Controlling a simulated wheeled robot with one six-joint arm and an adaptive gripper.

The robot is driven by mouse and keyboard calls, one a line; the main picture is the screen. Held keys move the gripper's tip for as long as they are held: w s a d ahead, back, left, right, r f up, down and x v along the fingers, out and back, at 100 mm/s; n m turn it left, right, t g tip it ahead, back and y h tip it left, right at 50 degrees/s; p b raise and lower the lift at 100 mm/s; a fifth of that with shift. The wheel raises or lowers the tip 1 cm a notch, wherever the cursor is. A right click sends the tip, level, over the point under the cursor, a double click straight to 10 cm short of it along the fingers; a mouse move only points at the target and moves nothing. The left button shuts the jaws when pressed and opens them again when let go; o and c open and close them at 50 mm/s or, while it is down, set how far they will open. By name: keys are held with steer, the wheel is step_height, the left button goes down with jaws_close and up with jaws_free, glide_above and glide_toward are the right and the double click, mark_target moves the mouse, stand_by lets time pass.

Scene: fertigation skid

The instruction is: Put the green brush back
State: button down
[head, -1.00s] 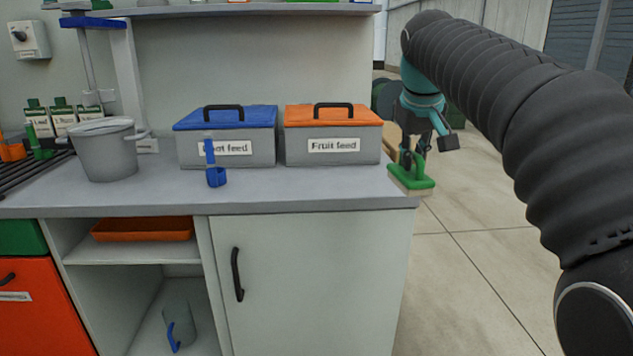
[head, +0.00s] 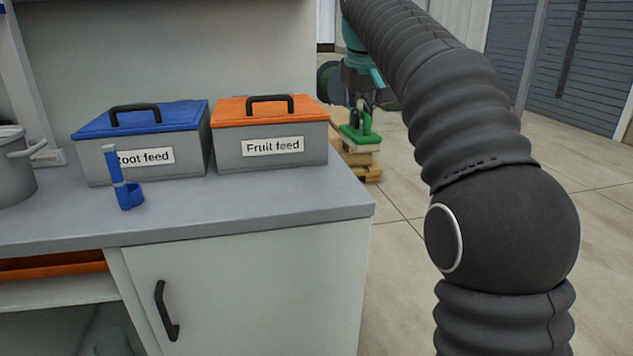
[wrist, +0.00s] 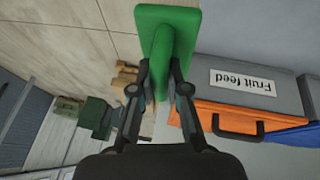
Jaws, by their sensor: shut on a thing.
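The green brush (head: 359,134) has a flat green back, an upright green handle and pale bristles below. My gripper (head: 363,104) is shut on its handle and holds it in the air just past the right end of the bench. In the wrist view the green brush (wrist: 169,32) sits between the two black fingers of my gripper (wrist: 162,88). The brush looks roughly level in the head view. The fingertips are partly hidden by the handle.
A grey bench (head: 250,210) carries a blue-lidded Root feed box (head: 150,158), an orange-lidded Fruit feed box (head: 270,148) and a blue scoop-like item (head: 124,188). A wooden pallet (head: 362,168) stands on the floor behind the brush. Open floor (head: 400,215) lies right of the bench.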

steer(key=shift+m, duration=0.3)
steer(key=shift+w+a+f+b, duration=0.35)
steer(key=shift+a+f, duration=1.1)
steer(key=shift+f, duration=0.3)
steer(key=shift+w+a+f+b, duration=0.3)
steer(key=shift+a+f, duration=1.1)
steer(key=shift+f, duration=0.3)
steer(key=shift+w+a+f+b, duration=0.35)
steer(key=shift+a+f, duration=1.1)
steer(key=shift+f, duration=0.3)
steer(key=shift+s, duration=0.1)
steer(key=shift+f, duration=0.15)
steer(key=c, duration=1.2)
jaws_free()
steer(key=shift+o, duration=0.2)
